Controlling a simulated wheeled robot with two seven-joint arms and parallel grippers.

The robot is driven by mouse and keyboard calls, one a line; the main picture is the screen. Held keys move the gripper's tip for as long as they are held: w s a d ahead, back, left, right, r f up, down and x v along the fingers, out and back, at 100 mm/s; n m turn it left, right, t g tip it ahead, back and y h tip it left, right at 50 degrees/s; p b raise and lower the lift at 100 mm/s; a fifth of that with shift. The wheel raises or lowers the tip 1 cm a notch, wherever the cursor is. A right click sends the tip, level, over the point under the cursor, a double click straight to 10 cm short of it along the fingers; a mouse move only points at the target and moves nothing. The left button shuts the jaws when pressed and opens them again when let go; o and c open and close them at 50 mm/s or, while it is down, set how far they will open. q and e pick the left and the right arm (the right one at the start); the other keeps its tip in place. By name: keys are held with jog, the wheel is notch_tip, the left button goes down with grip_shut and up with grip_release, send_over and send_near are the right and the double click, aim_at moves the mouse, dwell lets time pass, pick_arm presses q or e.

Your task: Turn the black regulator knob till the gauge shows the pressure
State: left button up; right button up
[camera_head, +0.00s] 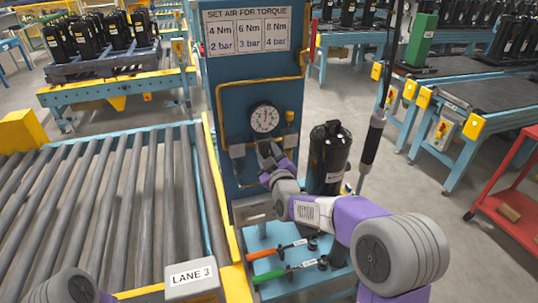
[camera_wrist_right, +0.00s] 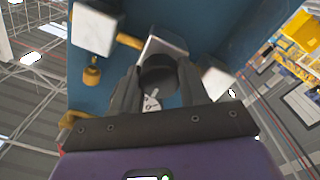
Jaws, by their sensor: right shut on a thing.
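The round white pressure gauge (camera_head: 264,118) is on the blue panel (camera_head: 237,78) in the head view; its needle is too small to read surely. My right gripper (camera_head: 268,153) is at the panel just below the gauge. In the right wrist view the black regulator knob (camera_wrist_right: 157,74) sits between the two dark fingers of the right gripper (camera_wrist_right: 156,84), which are shut on it. In the head view the gripper hides the knob. My left gripper is not in view; only part of my left arm shows at the bottom left.
A sign (camera_head: 246,32) pairs 4, 6 and 8 Nm with 2, 3 and 4 bar. A roller conveyor (camera_head: 105,205) fills the left. Orange-handled (camera_head: 277,249) and green-handled (camera_head: 290,271) tools lie below.

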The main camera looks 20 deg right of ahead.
jog(key=o, duration=1)
jog(key=shift+o, duration=0.2)
jog(key=s, duration=0.7)
jog(key=shift+s+p, duration=0.3)
jog(key=shift+p, duration=0.1)
jog(key=shift+f, duration=0.15)
